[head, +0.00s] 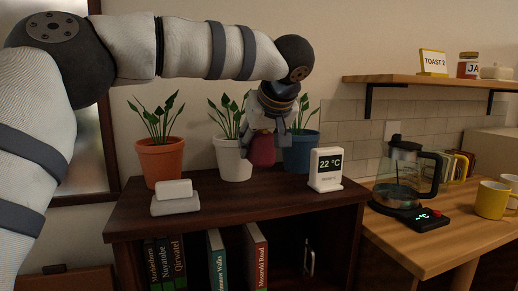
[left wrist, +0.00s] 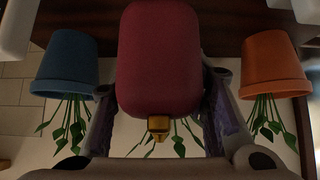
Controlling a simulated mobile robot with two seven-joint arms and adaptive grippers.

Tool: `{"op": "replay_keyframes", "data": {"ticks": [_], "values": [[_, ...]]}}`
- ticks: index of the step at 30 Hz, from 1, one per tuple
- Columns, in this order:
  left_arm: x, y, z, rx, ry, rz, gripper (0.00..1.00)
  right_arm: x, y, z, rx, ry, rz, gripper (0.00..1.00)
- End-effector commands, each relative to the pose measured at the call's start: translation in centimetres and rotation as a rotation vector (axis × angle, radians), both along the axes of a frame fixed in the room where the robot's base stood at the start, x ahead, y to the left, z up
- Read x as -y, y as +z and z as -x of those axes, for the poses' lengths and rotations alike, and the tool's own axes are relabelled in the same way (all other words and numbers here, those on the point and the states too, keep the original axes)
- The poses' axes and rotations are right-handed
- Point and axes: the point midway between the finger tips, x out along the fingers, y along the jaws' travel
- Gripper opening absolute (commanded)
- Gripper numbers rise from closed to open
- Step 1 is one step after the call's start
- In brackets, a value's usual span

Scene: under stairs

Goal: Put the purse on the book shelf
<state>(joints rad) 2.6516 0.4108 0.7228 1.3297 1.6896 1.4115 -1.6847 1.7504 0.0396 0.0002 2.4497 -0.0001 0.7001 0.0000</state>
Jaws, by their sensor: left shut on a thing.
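The purse (head: 262,152) is small and dark red, with a gold clasp that shows in the left wrist view, where the purse (left wrist: 160,60) fills the middle. My left gripper (head: 267,138) points down and is shut on the purse, with one finger on each side. It holds the purse over the back part of the dark wooden book shelf (head: 245,197), in front of the white pot and beside the blue pot. I cannot tell whether the purse touches the shelf top. My right gripper is not in view.
Potted plants in an orange pot (head: 161,162), a white pot (head: 231,162) and a blue pot (head: 301,153) line the back. The front middle is clear. Books (head: 256,258) fill part below.

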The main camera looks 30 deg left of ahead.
Motion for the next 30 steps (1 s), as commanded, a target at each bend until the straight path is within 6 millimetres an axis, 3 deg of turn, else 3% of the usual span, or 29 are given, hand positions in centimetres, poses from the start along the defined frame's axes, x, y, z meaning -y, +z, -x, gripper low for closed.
{"op": "replay_keyframes", "data": {"ticks": [16,30], "values": [[0.0,-6.0,0.0,0.0,-0.001,-0.001,0.03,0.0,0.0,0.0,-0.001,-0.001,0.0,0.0],[0.0,-6.8,0.0,0.002,-0.001,-0.001,0.03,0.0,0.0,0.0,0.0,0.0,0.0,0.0]]}}
